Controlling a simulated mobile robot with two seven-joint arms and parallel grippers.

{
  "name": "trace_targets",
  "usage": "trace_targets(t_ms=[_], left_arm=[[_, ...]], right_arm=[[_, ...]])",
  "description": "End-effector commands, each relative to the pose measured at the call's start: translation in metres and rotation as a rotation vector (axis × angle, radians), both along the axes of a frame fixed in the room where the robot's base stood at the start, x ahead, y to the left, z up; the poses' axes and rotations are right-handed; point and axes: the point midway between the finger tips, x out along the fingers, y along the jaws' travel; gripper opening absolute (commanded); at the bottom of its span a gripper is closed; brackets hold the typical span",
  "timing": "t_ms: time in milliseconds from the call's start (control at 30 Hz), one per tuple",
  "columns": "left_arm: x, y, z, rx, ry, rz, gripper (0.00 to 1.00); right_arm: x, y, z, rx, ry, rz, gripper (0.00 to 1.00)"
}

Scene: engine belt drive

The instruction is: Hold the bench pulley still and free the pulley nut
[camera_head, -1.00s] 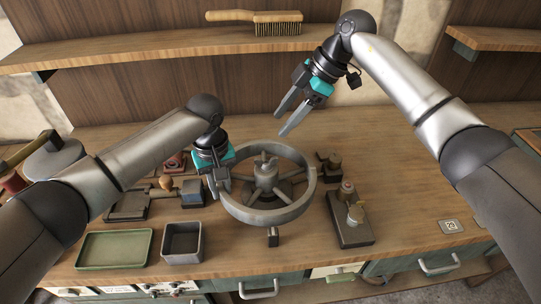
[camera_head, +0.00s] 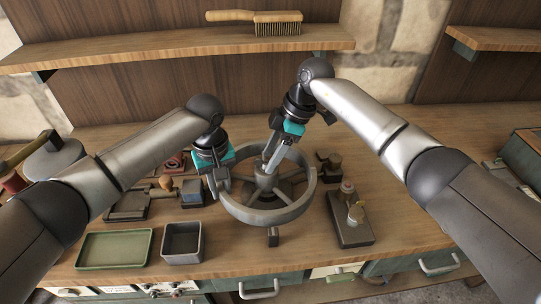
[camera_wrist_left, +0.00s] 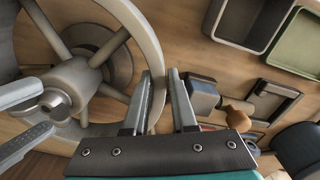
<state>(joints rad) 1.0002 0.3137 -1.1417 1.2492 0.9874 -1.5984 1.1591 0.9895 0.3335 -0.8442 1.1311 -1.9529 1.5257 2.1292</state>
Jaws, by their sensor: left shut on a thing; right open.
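The bench pulley (camera_head: 303,197) is a grey spoked wheel lying flat on the bench; its rim also shows in the left wrist view (camera_wrist_left: 148,38). My left gripper (camera_head: 219,187) is shut on the left side of the rim; in its wrist view the two fingers (camera_wrist_left: 157,88) stand on either side of the rim wall. The pulley nut (camera_wrist_left: 56,101) is a silver piece on top of the hub. My right gripper (camera_head: 266,168) is open, pointing down at the hub, its fingers at the nut. In the head view they largely hide the nut.
A green tray (camera_head: 114,263) and an empty dark square bin (camera_head: 182,256) stand at the front left. A dark block with small fittings (camera_head: 349,231) is right of the pulley. A brush (camera_head: 277,24) lies on the shelf above. Bench to the right is mostly clear.

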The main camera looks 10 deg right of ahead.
Motion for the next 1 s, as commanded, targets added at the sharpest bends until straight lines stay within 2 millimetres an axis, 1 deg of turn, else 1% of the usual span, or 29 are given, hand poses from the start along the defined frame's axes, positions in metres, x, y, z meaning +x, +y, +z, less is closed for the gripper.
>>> trace_targets(t_ms=[33,367,867,900,1000], left_arm=[[-0.0005,-0.0066,0.0014,-0.015,-0.003,-0.010,0.00],[-0.0005,-0.0066,0.0014,-0.015,-0.003,-0.010,0.00],[-0.0004,-0.0065,0.0014,-0.015,-0.003,-0.010,0.00],[-0.0004,-0.0065,0.0014,-0.015,-0.003,-0.010,0.00],[-0.0004,-0.0064,0.0014,-0.015,-0.003,-0.010,0.00]], right_arm=[[-0.0004,0.0019,-0.0029,0.001,0.001,0.001,0.58],[0.0000,0.0029,-0.0060,0.001,0.000,0.001,0.58],[-0.0001,0.0025,-0.0057,0.001,0.000,0.001,0.03],[-0.0001,0.0025,-0.0057,0.001,0.000,0.001,0.00],[-0.0001,0.0025,-0.0056,0.001,0.000,0.001,0.00]])
